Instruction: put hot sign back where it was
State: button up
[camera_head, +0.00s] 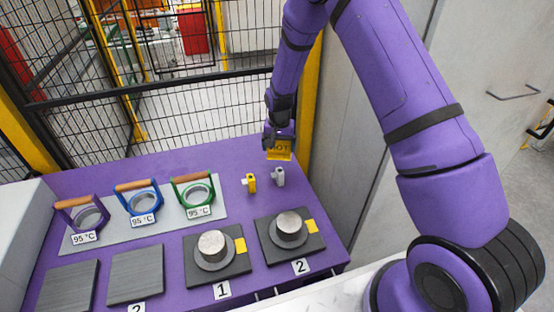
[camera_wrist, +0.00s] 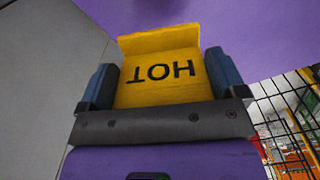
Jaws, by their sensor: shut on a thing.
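The hot sign (camera_head: 279,151) is a yellow plate with dark "HOT" lettering, held over the back right of the purple table (camera_head: 130,180). In the wrist view the hot sign (camera_wrist: 160,75) sits between the two dark blue fingers, with its lettering upside down. My gripper (camera_head: 279,142) is shut on it; it also shows in the wrist view (camera_wrist: 162,88). I cannot tell whether the sign's lower edge touches the table.
A yellow block (camera_head: 250,183) and a grey one (camera_head: 278,177) stand just in front of the sign. Handled rings (camera_head: 193,208) marked 95 °C stand on a grey plate at left. Pads with metal cylinders (camera_head: 290,226) are in front. A mesh fence (camera_head: 180,110) and wall (camera_head: 355,120) bound the table.

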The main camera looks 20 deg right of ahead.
jog(key=shift+f, duration=2.75)
jog(key=shift+f, duration=0.2)
jog(key=o, duration=0.6)
jog(key=shift+o, duration=0.2)
notch_tip(320, 180, up, 13)
notch_tip(320, 180, up, 15)
jog(key=n+t, duration=0.1)
send_over(279, 154)
jog(key=s+d, duration=0.2)
jog(key=s, duration=0.4)
jog(key=s+d+r+n+t, duration=0.1)
jog(key=s+d+r+t, duration=0.1)
jog(key=s+r, duration=0.75)
jog(key=s+d+r+n+t, duration=0.1)
jog(key=s+r, duration=0.3)
jog(key=s, duration=0.8)
jog(key=s+d+r+n+t, duration=0.1)
jog(key=s+r, duration=0.4)
jog(key=s, duration=0.6)
jog(key=shift+s+d+n, duration=0.3)
jog(key=shift+s+d, duration=0.1)
